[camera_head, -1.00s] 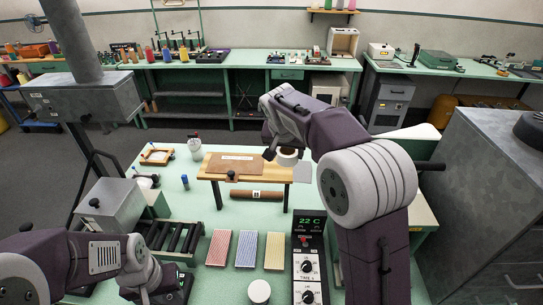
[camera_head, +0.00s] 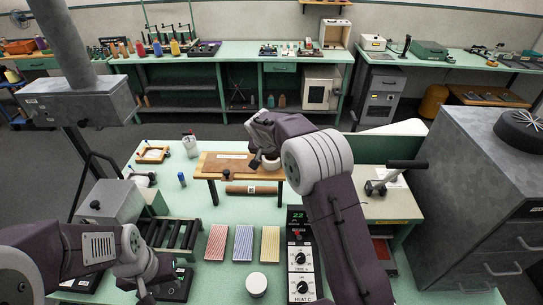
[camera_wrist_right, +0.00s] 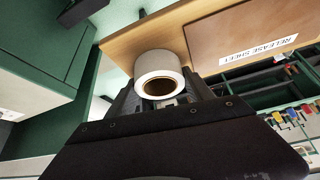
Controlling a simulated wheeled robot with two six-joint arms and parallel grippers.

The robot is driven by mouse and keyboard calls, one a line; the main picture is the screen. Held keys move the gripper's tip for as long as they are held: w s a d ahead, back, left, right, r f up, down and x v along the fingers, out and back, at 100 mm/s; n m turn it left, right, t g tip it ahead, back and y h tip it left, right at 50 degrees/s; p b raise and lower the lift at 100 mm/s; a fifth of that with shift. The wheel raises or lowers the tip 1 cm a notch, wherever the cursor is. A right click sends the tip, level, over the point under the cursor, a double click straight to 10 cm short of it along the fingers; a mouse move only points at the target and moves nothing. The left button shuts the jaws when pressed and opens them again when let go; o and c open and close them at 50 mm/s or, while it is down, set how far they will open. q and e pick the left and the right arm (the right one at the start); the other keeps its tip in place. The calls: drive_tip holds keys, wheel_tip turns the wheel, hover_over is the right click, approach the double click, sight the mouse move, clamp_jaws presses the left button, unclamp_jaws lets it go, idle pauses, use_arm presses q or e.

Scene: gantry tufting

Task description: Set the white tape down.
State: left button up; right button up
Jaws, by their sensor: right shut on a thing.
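The white tape (camera_wrist_right: 158,72) is a thick roll with a brown core, between the fingers of my right gripper (camera_wrist_right: 160,98) in the wrist view. In the head view my right gripper (camera_head: 262,156) is at the right end of the low wooden stand (camera_head: 275,175), with the tape (camera_head: 271,164) partly hidden under it. I cannot tell whether the tape touches the board. My left gripper (camera_head: 144,292) is low at the left, empty as far as I see; its jaws are unclear.
A brown sheet (camera_head: 228,164) covers the stand's left and middle; the wrist view shows a "RELEASE SHEET" label (camera_wrist_right: 258,48). Red, blue and yellow striped strips (camera_head: 243,243), a white-lidded jar (camera_head: 257,284) and a heat controller (camera_head: 299,255) are in front. A grey cabinet (camera_head: 470,190) stands right.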

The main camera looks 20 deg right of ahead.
drive_tip(key=shift+f, duration=0.2)
drive_tip(key=o, duration=1.4)
drive_tip(key=shift+r, duration=0.15)
drive_tip(key=shift+r, duration=0.1)
drive_tip(key=shift+s+a+r, duration=0.1)
drive_tip(key=shift+r, duration=0.1)
drive_tip(key=b+v, duration=0.2)
drive_tip(key=v, duration=0.9)
drive_tip(key=shift+s+r+b, duration=0.15)
drive_tip(key=shift+r+b, duration=0.1)
drive_tip(key=shift+b, duration=0.05)
